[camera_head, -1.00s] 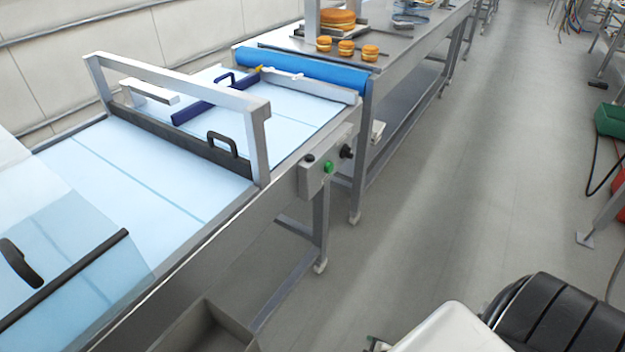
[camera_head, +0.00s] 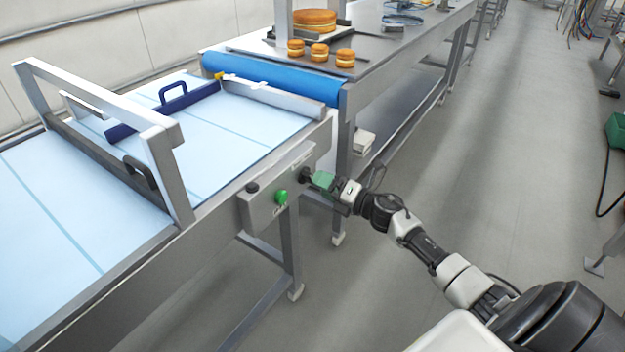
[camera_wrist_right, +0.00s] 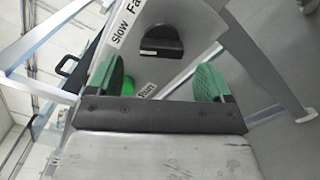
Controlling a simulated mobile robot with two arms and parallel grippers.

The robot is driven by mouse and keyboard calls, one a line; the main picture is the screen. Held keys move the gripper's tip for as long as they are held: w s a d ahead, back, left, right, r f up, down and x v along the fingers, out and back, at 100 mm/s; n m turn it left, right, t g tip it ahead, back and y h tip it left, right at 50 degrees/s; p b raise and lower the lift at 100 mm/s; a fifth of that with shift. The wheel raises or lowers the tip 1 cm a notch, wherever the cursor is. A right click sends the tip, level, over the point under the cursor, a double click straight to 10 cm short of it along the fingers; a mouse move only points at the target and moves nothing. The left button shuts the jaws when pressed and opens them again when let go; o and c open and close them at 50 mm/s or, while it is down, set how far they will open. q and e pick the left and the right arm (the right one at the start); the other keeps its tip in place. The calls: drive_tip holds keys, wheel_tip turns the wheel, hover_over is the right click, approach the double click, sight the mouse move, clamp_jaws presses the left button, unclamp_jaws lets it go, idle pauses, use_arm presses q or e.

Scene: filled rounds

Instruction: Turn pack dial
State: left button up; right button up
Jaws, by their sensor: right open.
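The black dial (camera_head: 305,174) sits on the grey control box (camera_head: 262,208) at the side of the conveyor. In the right wrist view the dial (camera_wrist_right: 154,41) shows as a dark knob beside a label reading "Slow Fa". My right gripper (camera_head: 320,181) is at the dial end of the box, its green fingertips partly hiding the dial in the head view. In the right wrist view the right gripper (camera_wrist_right: 161,78) is open, with the dial ahead of the gap between its two green fingers. Contact is not visible. My left gripper is out of view.
A green button (camera_head: 281,197) and a black knob (camera_head: 252,187) are on the same box. A table leg (camera_head: 343,165) stands close behind the gripper. Filled rounds (camera_head: 319,52) stand on the far table.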

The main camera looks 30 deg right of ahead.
sight(308, 177)
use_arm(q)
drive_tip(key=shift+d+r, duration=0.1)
use_arm(e)
drive_tip(key=x, duration=0.4)
drive_tip(key=shift+w+f, duration=0.1)
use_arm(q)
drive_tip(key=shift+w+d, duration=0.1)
use_arm(e)
drive_tip(key=shift+d, duration=0.1)
drive_tip(key=shift+c, duration=0.6)
drive_tip(key=c, duration=0.8)
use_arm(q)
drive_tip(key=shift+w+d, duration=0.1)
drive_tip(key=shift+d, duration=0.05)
